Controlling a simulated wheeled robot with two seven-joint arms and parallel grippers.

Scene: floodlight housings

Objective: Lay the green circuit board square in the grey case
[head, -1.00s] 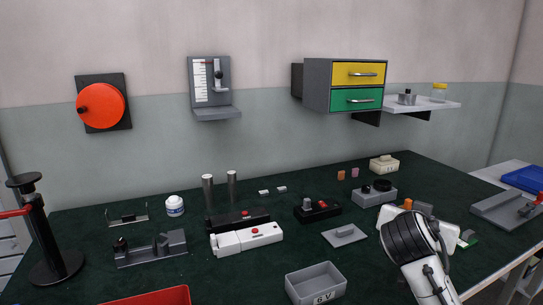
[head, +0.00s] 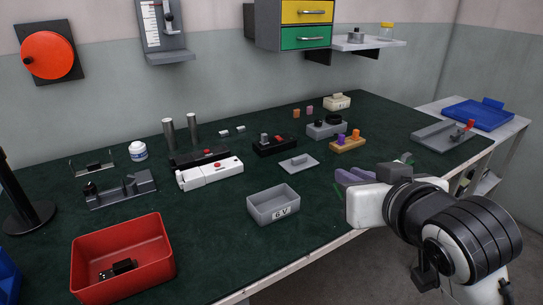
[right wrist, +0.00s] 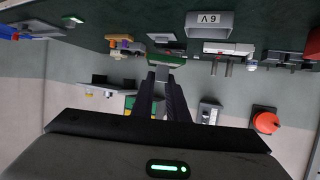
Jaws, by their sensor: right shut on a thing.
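In the head view only a thin green sliver of the board (head: 338,188) shows; the fingers hide the rest. The case looks empty. My left gripper is not in view.
A wooden block with purple and orange pegs (head: 348,145) stands beyond my right gripper. A red bin (head: 150,275) is at front left. The cloth between case and gripper is clear.

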